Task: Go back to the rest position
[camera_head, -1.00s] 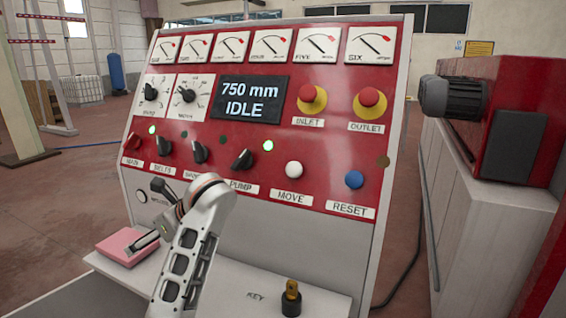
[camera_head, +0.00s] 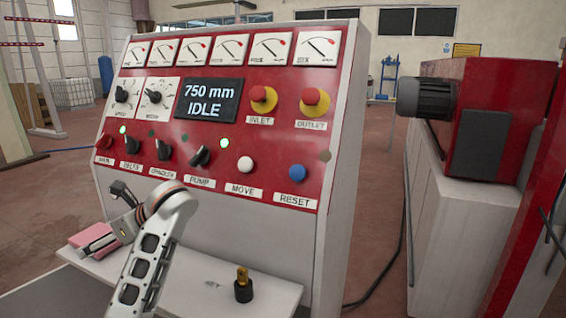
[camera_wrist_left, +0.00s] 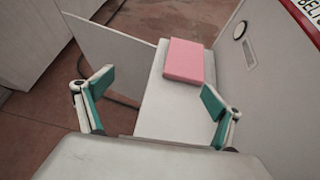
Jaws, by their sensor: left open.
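My left gripper (camera_head: 115,212) reaches in front of the left part of the control panel (camera_head: 215,125), above the ledge. In the left wrist view its two teal-padded fingers (camera_wrist_left: 156,92) are spread wide with nothing between them. A pink block (camera_head: 92,238) lies on the left end of the ledge, partly hidden by the gripper in the head view. It also shows in the left wrist view (camera_wrist_left: 184,60), beyond the fingertips and apart from them. My right gripper is in neither view.
A brass key in a black base (camera_head: 243,286) stands on the ledge (camera_head: 195,290) right of my arm. The panel display (camera_head: 209,101) reads 750 mm IDLE. A red and grey machine (camera_head: 480,120) stands at the right, with floor between it and the panel.

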